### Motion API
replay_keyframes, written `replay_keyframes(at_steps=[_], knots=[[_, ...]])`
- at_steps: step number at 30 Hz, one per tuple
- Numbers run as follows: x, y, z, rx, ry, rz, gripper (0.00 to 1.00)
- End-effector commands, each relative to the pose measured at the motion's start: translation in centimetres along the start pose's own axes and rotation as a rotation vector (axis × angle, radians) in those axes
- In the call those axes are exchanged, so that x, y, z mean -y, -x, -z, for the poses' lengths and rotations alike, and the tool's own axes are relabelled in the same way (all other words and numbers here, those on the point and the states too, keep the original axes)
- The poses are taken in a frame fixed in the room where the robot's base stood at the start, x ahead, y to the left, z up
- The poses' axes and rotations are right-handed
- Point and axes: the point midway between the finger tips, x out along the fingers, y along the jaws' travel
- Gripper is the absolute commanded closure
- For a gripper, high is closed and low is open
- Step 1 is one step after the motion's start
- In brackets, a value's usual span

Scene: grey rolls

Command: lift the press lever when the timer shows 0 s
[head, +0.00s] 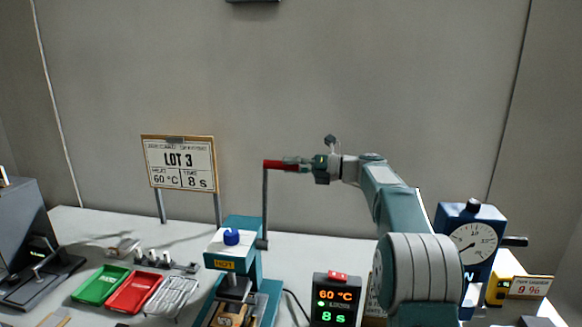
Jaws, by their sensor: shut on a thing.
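The teal press (240,262) stands on the table at lower middle, with a blue knob on top and a "HOT" label. Its lever (265,205) stands upright at its right side and ends in a red handle (279,166). My gripper (298,163) reaches in from the right and is shut on the red handle. The timer (336,298) stands right of the press. It reads 60 °C and 8 s, with a red button on top.
A sign (180,164) reads LOT 3, 60 °C, 8 s. Green (101,285) and red (134,291) trays and a wire rack (172,296) lie left of the press. A blue dial gauge (470,243) stands at the right. A dark machine (28,240) is far left.

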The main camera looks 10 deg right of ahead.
Motion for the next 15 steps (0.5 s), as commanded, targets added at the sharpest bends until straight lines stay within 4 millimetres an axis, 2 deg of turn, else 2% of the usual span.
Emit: replay_keyframes(at_steps=[1, 6, 7, 9, 15], knots=[[0.8, 0.01, 0.24, -0.002, -0.012, 0.009, 1.0], [0.87, 0.01, 0.26, -0.001, -0.013, 0.01, 1.0], [0.87, 0.01, 0.26, -0.001, -0.014, 0.01, 0.62], [0.87, 0.02, 0.27, -0.001, -0.013, 0.01, 0.32], [0.55, 0.03, 0.17, -0.001, -0.009, 0.007, 0.32]])
